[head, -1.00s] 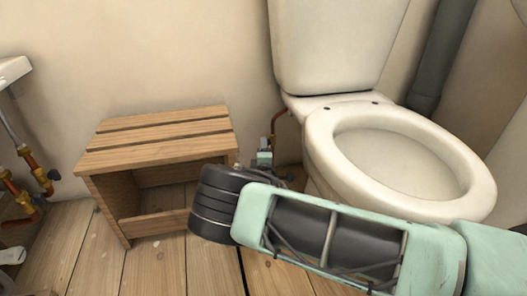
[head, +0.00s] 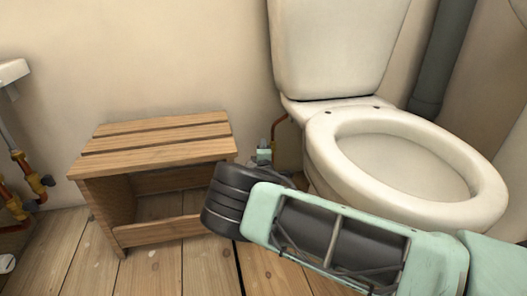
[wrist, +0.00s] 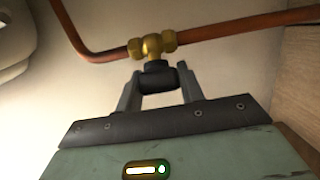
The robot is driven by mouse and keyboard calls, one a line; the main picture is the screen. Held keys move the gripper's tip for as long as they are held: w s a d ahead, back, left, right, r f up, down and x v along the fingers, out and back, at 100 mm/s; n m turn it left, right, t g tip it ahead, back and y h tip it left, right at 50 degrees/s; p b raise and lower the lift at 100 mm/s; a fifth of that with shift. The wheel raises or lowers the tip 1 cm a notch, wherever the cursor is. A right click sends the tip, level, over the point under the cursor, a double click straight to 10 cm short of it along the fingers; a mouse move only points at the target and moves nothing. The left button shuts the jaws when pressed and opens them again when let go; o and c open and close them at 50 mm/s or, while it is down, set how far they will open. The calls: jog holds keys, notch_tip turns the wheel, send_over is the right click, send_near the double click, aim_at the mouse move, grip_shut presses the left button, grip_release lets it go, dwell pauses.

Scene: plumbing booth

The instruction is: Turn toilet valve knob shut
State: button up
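In the wrist view, a brass valve (wrist: 152,45) sits on a copper pipe (wrist: 235,28) that runs along the wall. Its dark round knob (wrist: 159,79) points toward my gripper. The two grey fingers of my gripper (wrist: 160,88) stand one on each side of the knob, with no clear gap visible between them and it. In the head view, my gripper (head: 264,157) is small and mostly hidden behind my black wrist, low beside the toilet (head: 333,45). The knob cannot be made out there; a bit of the copper pipe (head: 274,130) shows above.
A wooden step stool (head: 155,140) stands close to the left of my wrist. The toilet bowl (head: 400,210) is close on the right, over my forearm. Other pipes with brass fittings (head: 30,190) are at the far left. Bare floor (head: 170,265) lies in front of the stool.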

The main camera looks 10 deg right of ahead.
jog(key=m+t+h, duration=0.1)
jog(key=m+t, duration=0.1)
jog(key=m, duration=0.1)
jog(key=shift+d, duration=0.1)
jog(key=shift+r+m+t+h, duration=0.15)
jog(key=shift+m+t+h, duration=1)
jog(key=shift+m, duration=0.75)
jog(key=shift+s+h, duration=0.1)
jog(key=shift+h, duration=0.25)
jog(key=o, duration=1)
